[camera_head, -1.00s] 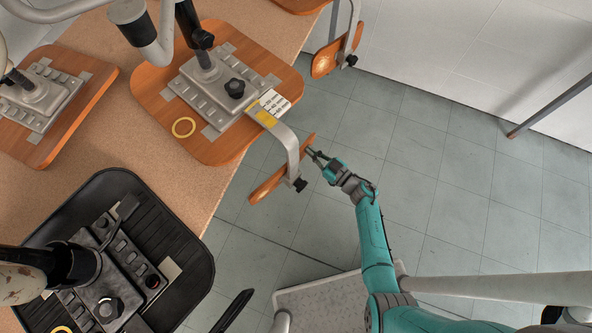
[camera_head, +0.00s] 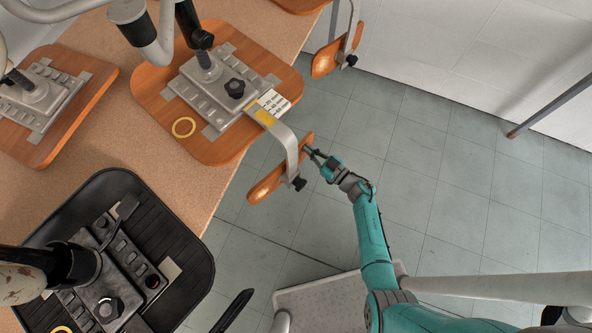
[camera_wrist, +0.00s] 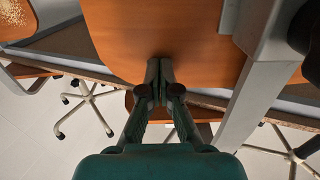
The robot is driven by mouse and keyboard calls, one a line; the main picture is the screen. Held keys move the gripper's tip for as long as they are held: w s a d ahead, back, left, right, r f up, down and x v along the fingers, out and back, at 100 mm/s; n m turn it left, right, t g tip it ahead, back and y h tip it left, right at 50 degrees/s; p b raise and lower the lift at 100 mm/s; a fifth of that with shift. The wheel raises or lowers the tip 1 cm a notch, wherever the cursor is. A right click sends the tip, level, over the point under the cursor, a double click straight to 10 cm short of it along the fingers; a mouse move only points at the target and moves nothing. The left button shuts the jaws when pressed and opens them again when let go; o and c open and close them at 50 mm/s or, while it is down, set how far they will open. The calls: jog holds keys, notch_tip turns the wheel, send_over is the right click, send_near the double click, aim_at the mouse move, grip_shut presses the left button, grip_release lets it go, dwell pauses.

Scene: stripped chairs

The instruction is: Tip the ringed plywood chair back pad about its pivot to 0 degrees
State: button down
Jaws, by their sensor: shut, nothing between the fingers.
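The ringed chair is the upturned plywood one whose seat (camera_head: 150,98) lies on the table with a yellow ring on it. Its plywood back pad (camera_head: 268,183) hangs past the table edge on a bent grey metal bar (camera_head: 289,143) with a dark knob (camera_head: 298,184). In the wrist view the pad (camera_wrist: 165,35) fills the upper middle, with the bar at its right. My gripper (camera_head: 312,153) is shut and empty at the pad's right end. In the wrist view its fingertips (camera_wrist: 159,68) meet at the pad's face and appear to touch it.
Another plywood back pad (camera_head: 324,65) hangs on its bar at the top. A black chair seat (camera_head: 185,222) lies at lower left and another plywood seat (camera_head: 70,75) at far left. Open tiled floor (camera_head: 440,165) lies to the right, with a wall beyond.

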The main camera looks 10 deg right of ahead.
dwell(0.3)
jog(key=v, duration=0.7)
dwell(0.8)
jog(key=shift+w, duration=0.1)
dwell(0.4)
jog(key=s+r+m+h, duration=0.3)
jog(key=s+r+h, duration=0.2)
jog(key=s+r, duration=0.9)
jog(key=s+r+m+h, duration=0.3)
jog(key=s+r+h, duration=0.2)
jog(key=s+r, duration=0.9)
jog(key=s+a, duration=0.1)
jog(key=s, duration=0.5)
jog(key=shift+r+m, duration=0.15)
jog(key=shift+m, duration=0.25)
jog(key=shift+s, duration=0.15)
